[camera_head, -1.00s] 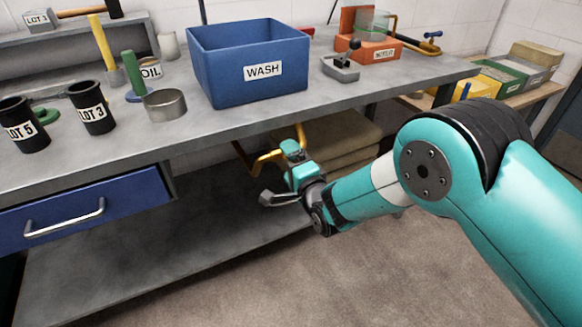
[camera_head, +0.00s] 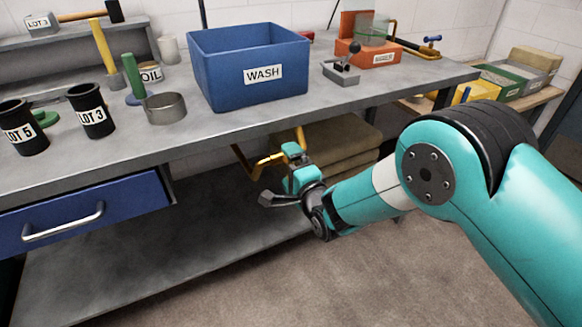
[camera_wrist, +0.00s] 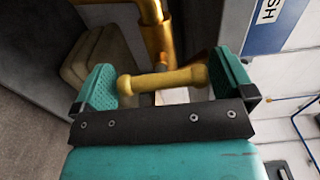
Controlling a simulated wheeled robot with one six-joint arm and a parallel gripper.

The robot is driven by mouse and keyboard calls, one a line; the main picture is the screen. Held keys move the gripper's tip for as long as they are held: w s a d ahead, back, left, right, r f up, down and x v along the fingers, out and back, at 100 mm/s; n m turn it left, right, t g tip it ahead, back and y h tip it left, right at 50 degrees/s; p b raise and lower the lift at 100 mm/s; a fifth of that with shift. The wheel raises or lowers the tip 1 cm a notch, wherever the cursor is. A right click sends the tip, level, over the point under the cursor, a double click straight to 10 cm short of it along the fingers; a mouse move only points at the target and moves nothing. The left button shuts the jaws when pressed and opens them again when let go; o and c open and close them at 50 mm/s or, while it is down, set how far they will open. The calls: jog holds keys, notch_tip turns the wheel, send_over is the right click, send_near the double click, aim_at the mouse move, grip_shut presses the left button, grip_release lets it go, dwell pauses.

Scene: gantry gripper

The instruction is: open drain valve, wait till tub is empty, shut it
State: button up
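The blue tub labelled WASH (camera_head: 220,75) stands on the bench; the head view does not show how much is in it. Brass drain piping (camera_head: 262,164) hangs below the bench under the tub. My gripper (camera_head: 280,175) is beside this piping, below the bench edge. In the wrist view my gripper (camera_wrist: 165,85) has its two teal fingers wide apart. A yellow valve handle (camera_wrist: 160,80) lies crosswise between them, below the brass pipe (camera_wrist: 157,35). Its ends are close to both fingers; I cannot tell whether they touch. The head view hides the handle behind my gripper.
Folded brown cloths (camera_head: 340,140) lie on the lower shelf (camera_head: 130,255) behind my gripper. A blue drawer (camera_head: 80,210) is at left under the bench. Cups, a can and a grey lever box (camera_head: 341,73) stand on the bench top. The floor in front is clear.

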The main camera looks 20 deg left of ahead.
jog(key=b+v, duration=1.6)
jog(key=v, duration=0.1)
jog(key=shift+s+d, duration=0.1)
jog(key=shift+s, duration=0.05)
jog(key=s+d+r+n+g+h, duration=0.2)
jog(key=s+d+n+g+h, duration=0.5)
jog(key=d, duration=0.5)
jog(key=s+d+r+n+g+h, duration=0.1)
jog(key=s+d+n+g+h, duration=0.3)
jog(key=s+d+n, duration=0.65)
notch_tip(320, 180, up, 29)
jog(key=w+d+m+y+p, duration=0.1)
jog(key=m+p, duration=0.1)
jog(key=p, duration=2.6)
jog(key=shift+w+g, duration=0.2)
jog(key=shift+g, duration=0.1)
